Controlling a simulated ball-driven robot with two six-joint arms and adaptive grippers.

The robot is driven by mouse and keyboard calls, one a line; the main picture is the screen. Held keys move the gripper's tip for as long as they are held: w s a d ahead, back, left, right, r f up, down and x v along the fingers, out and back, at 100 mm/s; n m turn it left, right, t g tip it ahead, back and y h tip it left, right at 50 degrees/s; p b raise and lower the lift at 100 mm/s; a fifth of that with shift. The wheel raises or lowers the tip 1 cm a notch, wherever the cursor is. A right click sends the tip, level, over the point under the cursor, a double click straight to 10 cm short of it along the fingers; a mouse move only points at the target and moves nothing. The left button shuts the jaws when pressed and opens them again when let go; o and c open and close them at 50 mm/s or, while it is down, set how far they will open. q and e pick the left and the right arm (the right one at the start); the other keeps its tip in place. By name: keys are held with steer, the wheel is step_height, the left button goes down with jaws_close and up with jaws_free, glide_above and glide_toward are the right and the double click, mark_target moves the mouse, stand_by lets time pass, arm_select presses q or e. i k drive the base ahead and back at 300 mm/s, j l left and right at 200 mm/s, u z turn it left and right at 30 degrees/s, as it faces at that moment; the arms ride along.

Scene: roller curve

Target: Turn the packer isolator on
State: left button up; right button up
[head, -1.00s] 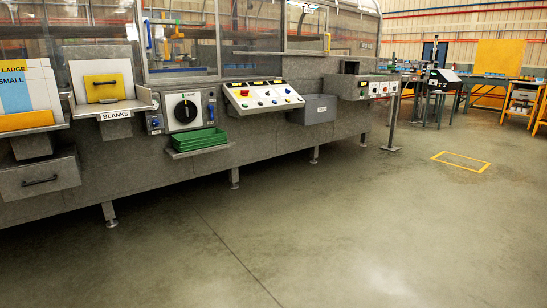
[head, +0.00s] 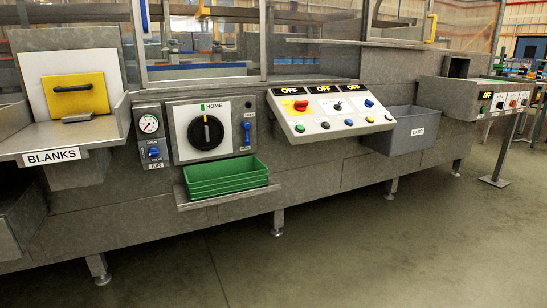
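A sloped white control panel (head: 334,112) is on the grey machine, with three signs reading OFF along its top. It carries a red button on yellow (head: 300,105), a dark switch with a pale surround (head: 337,105), a blue knob (head: 369,103) and a lower row of small coloured buttons. A smaller panel (head: 503,101) at the right also has an OFF sign and several switches. A large black rotary knob (head: 206,132) sits on a white plate marked HOME. No label that I can read names the packer isolator. Neither of my grippers is in view.
A green tray stack (head: 226,178) on a low shelf, a grey CARD bin (head: 409,131) and the BLANKS tray (head: 52,144) stick out from the machine front. A gauge and blue AIR valve (head: 154,152) sit left of the knob. The floor (head: 350,260) in front is clear.

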mark_target(301, 106)
steer(key=i+u, duration=0.15)
steer(key=i, duration=0.35)
steer(key=i+l+u, duration=0.15)
steer(key=i, duration=0.3)
steer(key=i+l+u, duration=0.2)
steer(key=i, duration=0.3)
steer(key=i+l+u, duration=0.15)
steer(key=i, duration=0.35)
